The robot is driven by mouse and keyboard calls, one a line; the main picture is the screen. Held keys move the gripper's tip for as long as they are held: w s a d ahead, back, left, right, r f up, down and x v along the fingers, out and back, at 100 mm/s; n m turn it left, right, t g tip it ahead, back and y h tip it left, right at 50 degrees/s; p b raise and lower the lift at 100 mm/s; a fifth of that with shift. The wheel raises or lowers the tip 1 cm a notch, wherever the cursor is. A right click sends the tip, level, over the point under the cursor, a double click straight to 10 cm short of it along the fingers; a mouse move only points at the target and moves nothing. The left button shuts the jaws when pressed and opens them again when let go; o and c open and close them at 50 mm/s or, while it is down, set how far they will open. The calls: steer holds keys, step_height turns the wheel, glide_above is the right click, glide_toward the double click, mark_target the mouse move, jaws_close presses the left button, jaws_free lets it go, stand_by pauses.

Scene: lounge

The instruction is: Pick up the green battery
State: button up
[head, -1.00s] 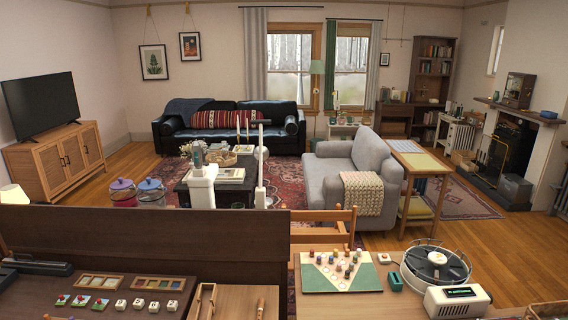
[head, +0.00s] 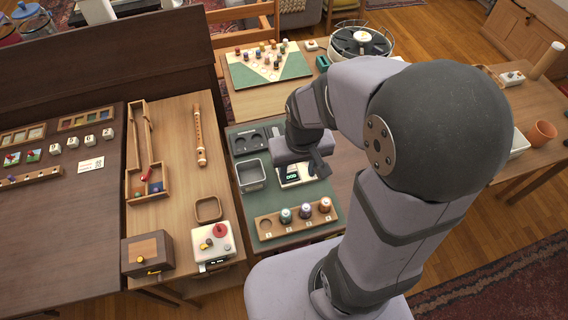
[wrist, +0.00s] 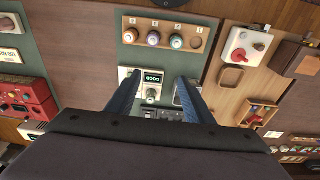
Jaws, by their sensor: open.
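A small green-topped cylinder, apparently the green battery (wrist: 151,97), stands by the lit display of a pale tester (wrist: 146,82) in the wrist view. My gripper (wrist: 158,80) is open above it, and the cylinder lies between the fingers as seen from the wrist. It is not held; the gap in height cannot be judged. In the head view my gripper (head: 314,166) hangs over the tester (head: 290,174) and hides the cylinder. A wooden rack (head: 264,237) holds a teal battery (head: 285,215), a purple-white one (head: 305,211) and an orange-brown one (head: 325,205); its leftmost place is empty.
The rack and tester are on a green mat (head: 242,207). A grey metal bin (head: 250,175) and a dark tray with round wells (head: 253,138) stand close left of the gripper. A white box with a red knob (head: 212,244) is farther left.

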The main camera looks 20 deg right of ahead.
steer(key=w+f+t+b, duration=0.3)
steer(key=w+f+b, duration=0.6)
steer(key=w+f, duration=0.3)
steer(key=w, duration=0.2)
steer(key=shift+w+d+m, duration=0.35)
steer(key=shift+d+m, duration=0.05)
steer(key=shift+f, duration=0.15)
steer(key=shift+x, duration=0.95)
steer(key=shift+d, duration=0.15)
steer(key=shift+d+p+x, duration=0.1)
steer(key=shift+p+x, duration=0.2)
steer(key=shift+x, duration=1)
steer(key=shift+d+p+x, duration=0.15)
steer(key=shift+p+x, duration=0.15)
steer(key=shift+x, duration=0.95)
jaws_close()
